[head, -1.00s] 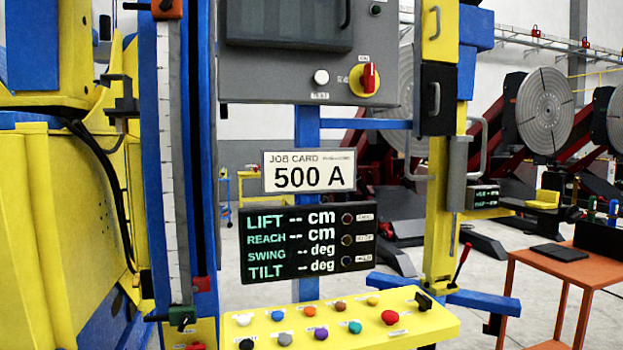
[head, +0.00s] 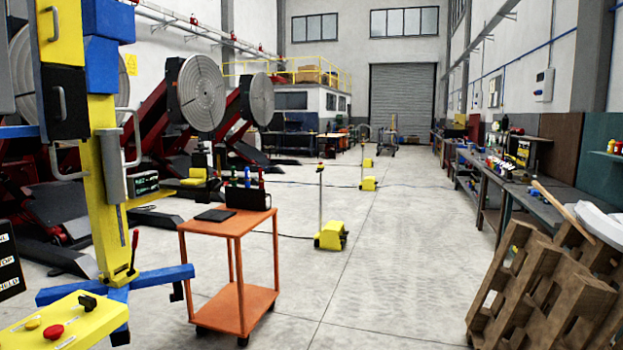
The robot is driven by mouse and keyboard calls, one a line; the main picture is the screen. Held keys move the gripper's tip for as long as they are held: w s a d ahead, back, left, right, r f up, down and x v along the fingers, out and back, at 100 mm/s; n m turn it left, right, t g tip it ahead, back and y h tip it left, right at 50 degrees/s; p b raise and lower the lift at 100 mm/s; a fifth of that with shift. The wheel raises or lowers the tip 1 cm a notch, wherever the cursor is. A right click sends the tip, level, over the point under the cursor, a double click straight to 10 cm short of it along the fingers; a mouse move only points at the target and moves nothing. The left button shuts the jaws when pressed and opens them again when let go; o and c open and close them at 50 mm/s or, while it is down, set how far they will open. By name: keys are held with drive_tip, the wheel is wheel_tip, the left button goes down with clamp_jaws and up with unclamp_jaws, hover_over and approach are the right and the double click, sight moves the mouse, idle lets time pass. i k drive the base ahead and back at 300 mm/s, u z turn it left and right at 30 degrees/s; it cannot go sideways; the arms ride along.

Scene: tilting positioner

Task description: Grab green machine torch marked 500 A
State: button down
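My gripper is not in view. An orange cart (head: 232,228) stands left of centre in the head view. On it a black holder (head: 248,199) carries a few thin upright handles. One handle looks blue (head: 247,176), one beside it looks greenish (head: 234,180), and one at the right looks red. They are too small for any marking such as 500 A to be read. A flat black pad (head: 215,215) lies on the cart in front of the holder.
A yellow control panel (head: 75,320) and a yellow column (head: 108,190) with blue feet stand at left. A yellow floor unit (head: 330,236) stands behind the cart. Wooden pallets (head: 545,290) and a long workbench (head: 515,185) line the right.

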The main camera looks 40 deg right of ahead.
sight(234, 178)
drive_tip(key=u, duration=0.15)
drive_tip(key=k, duration=0.45)
drive_tip(key=z, duration=1.7)
drive_tip(key=i, duration=2.45)
drive_tip(key=z, duration=0.5)
drive_tip(key=i, duration=2.5)
drive_tip(key=u, duration=0.15)
drive_tip(key=i, duration=1.55)
drive_tip(key=u, duration=1.15)
drive_tip(key=i, duration=0.85)
drive_tip(key=u, duration=1.75)
drive_tip(key=i, duration=0.9)
drive_tip(key=u, duration=0.45)
